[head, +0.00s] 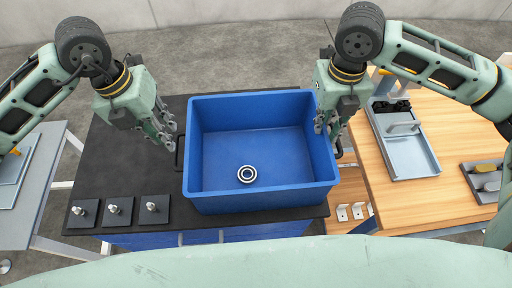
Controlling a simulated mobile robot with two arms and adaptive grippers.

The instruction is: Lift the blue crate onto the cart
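The blue crate (258,201) sits upright on a black-topped surface (128,160). A metal ring (246,174) lies on its floor. My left gripper (168,138) is open and empty, just left of and above the crate's dark left handle (180,153). My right gripper (327,134) is at the crate's right wall, close to the right handle (339,148). Its fingers look spread, and I cannot tell whether they touch the wall or the handle. I cannot tell which surface is the cart.
Several small dark plates with metal posts (117,211) stand at the black top's front left. A wooden table (442,130) at the right holds a grey tray (408,155). White brackets (350,211) lie low between them. A grey table (36,190) stands at the left.

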